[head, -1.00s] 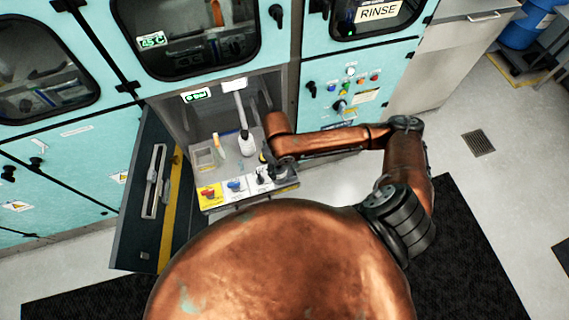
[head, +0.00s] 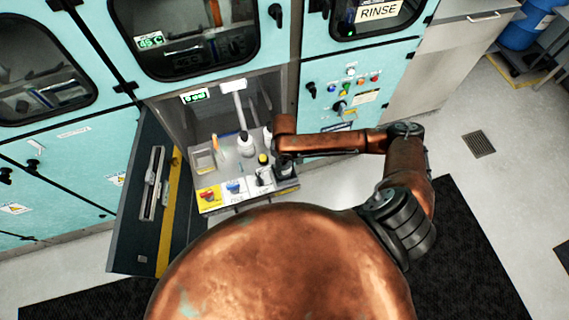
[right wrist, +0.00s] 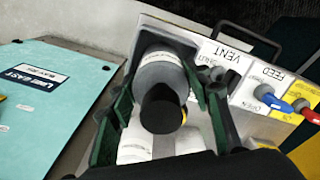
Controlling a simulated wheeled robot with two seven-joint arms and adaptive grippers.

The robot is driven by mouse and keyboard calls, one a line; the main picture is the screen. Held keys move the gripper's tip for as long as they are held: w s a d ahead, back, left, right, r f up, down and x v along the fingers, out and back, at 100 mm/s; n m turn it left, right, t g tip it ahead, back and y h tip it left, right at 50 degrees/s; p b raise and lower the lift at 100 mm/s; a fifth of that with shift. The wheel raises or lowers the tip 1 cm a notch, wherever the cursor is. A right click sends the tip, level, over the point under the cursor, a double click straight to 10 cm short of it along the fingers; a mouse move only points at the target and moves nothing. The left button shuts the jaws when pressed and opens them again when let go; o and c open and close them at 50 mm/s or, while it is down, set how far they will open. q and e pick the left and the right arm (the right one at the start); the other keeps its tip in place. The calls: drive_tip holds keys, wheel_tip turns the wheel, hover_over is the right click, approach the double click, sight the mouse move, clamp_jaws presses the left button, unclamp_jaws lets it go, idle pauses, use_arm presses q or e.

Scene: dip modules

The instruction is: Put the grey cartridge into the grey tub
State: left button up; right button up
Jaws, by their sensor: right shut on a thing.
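My right gripper (head: 284,158) is above the right front corner of the small worktop in the open bay. In the right wrist view its dark green fingers (right wrist: 160,92) are closed around the grey cartridge (right wrist: 161,72), a cylinder with a black end towards the camera. The dark grey tub (head: 288,174) is at the worktop's right end, under the gripper. Its rim (right wrist: 184,40) shows behind the cartridge in the right wrist view. I cannot tell how deep the cartridge sits relative to this rim. My left gripper is out of view.
A white bottle (head: 245,146), a black-and-yellow-topped container (head: 263,160) and a pale open box (head: 203,160) stand on the worktop. Labelled red and blue valves (head: 235,187) line its front. An open drawer or door (head: 150,200) is to the left.

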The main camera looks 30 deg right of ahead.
drive_tip(key=o, duration=1.4)
drive_tip(key=shift+c, duration=0.2)
wheel_tip(320, 180, up, 12)
drive_tip(key=shift+r+p, duration=0.1)
drive_tip(key=shift+p, duration=0.55)
